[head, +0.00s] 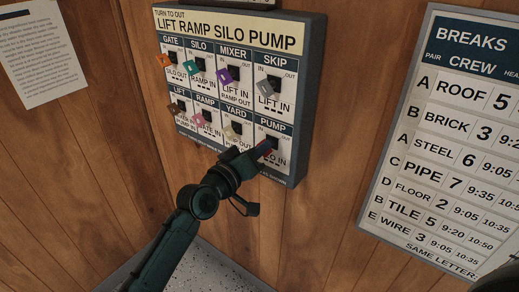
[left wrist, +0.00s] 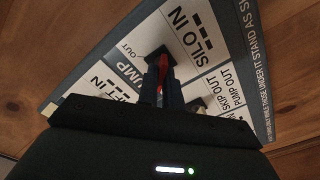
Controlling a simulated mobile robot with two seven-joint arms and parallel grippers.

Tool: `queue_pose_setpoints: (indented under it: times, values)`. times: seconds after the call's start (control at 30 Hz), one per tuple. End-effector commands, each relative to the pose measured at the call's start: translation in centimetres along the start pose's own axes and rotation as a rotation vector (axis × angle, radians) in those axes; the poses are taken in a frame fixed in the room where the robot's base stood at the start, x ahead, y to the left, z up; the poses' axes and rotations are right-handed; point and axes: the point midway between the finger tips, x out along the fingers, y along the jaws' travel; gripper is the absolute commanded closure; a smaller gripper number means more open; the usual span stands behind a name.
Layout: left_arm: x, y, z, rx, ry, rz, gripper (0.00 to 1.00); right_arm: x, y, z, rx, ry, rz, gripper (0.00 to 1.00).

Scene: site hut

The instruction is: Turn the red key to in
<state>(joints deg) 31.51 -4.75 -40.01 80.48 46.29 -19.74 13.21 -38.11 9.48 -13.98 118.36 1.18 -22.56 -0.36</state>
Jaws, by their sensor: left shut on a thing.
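The key panel (head: 227,18) is fixed to the wooden wall, with two rows of coloured keys and IN and OUT marks. The red key (head: 267,146) is at the PUMP switch, at the lower right of the panel. My left gripper (head: 262,151) is shut on the red key. In the left wrist view the red key (left wrist: 162,70) shows between the dark fingers (left wrist: 161,92), in front of the black switch. The fingers hide much of the key, and I cannot tell which mark it points at.
Other keys sit close by: a tan key (head: 235,128) at YARD, a grey key (head: 265,87) at SKIP, and a purple key (head: 224,76) at MIXER. A breaks board (head: 450,130) hangs at the right. A paper notice (head: 40,55) is at the upper left.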

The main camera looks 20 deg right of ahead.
Motion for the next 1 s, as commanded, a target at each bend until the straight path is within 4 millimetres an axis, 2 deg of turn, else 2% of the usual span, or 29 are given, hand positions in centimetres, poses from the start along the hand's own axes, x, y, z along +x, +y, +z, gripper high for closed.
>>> queue_pose_setpoints:
  times: [0.17, 0.2, 0.43, 0.77, 0.87, 1.0]
  values:
    - [0.0, 0.0, 0.0, -0.004, 0.000, 0.000, 1.00, 0.0, 0.0, 0.0, 0.000, -0.001, 0.000, 0.64]
    - [0.0, 0.0, 0.0, -0.004, 0.000, 0.000, 0.89, 0.0, 0.0, 0.0, 0.000, -0.001, 0.000, 0.64]
    - [0.0, 0.0, 0.0, -0.002, 0.000, 0.000, 0.71, 0.0, 0.0, 0.1, 0.000, -0.001, 0.000, 0.64]
    - [-0.5, 0.0, 0.0, -0.001, 0.000, 0.000, 0.71, 0.0, 0.0, 0.1, 0.000, -0.001, 0.000, 0.64]
    - [-1.5, -0.1, 0.0, 0.000, 0.001, -0.001, 0.71, 0.0, 0.0, 0.1, 0.000, -0.001, 0.000, 0.64]
    - [-4.1, -0.1, 0.1, -0.001, 0.001, -0.001, 0.71, 0.0, 0.0, 0.1, 0.000, -0.001, 0.000, 0.64]
